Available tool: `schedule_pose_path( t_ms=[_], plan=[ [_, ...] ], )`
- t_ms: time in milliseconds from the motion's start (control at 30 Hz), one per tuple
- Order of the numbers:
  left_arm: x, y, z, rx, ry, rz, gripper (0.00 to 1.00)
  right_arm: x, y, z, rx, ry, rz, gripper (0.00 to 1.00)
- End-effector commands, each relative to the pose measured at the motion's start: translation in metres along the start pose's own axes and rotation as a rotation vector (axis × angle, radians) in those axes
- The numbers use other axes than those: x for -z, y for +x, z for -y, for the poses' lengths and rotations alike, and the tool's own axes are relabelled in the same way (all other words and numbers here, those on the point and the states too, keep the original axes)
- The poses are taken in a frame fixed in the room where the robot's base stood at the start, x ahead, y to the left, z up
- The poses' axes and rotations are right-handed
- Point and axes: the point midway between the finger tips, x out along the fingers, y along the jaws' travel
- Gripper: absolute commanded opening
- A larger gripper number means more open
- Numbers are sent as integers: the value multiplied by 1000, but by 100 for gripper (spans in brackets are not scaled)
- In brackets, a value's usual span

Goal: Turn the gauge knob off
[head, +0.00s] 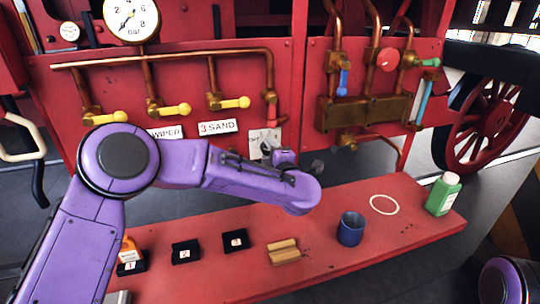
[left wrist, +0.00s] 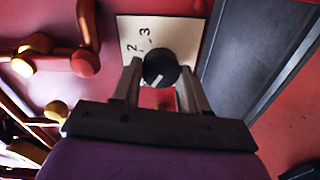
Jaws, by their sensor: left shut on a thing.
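The gauge knob (left wrist: 160,66) is round and black with a white mark. It sits on a white plate (left wrist: 135,30) marked 2 and 3 in the left wrist view. The mark points down and to the left there, away from those numbers. My left gripper (left wrist: 161,76) is shut on the knob, one finger on each side. In the head view the plate (head: 257,135) is on the red panel, and my left gripper (head: 270,153) is in front of it, hiding the knob. The round gauge (head: 131,17) is at the top left. My right gripper is not in view.
Pipes with yellow-handled valves (head: 177,110) run left of the plate. A red bench (head: 330,225) below carries a blue cup (head: 351,229), a green bottle (head: 443,195), a cream ring (head: 384,205), a wooden block (head: 283,251) and numbered black trays (head: 186,253).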

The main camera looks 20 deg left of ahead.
Motion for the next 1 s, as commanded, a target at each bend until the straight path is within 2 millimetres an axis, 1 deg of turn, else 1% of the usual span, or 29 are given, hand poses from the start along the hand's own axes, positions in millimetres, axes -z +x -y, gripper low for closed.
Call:
schedule_pose_path(
  t_ms=[333,367,400,433,667,767,867,1000],
  plan=[
    [0,-1,2,5,-3,-1,13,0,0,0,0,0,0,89],
    [0,-1,2,5,-3,-1,50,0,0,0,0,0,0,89],
    [0,0,2,5,-3,-1,63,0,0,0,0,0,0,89],
    [0,0,2,4,-2,-1,69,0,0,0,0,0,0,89],
    [0,0,1,2,-2,0,69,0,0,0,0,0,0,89],
    [-1,-5,1,1,-2,2,69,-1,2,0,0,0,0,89],
    [-1,-20,3,-1,-2,4,69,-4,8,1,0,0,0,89],
    [-1,-56,4,-2,-1,4,69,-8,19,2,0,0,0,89]
  ],
)
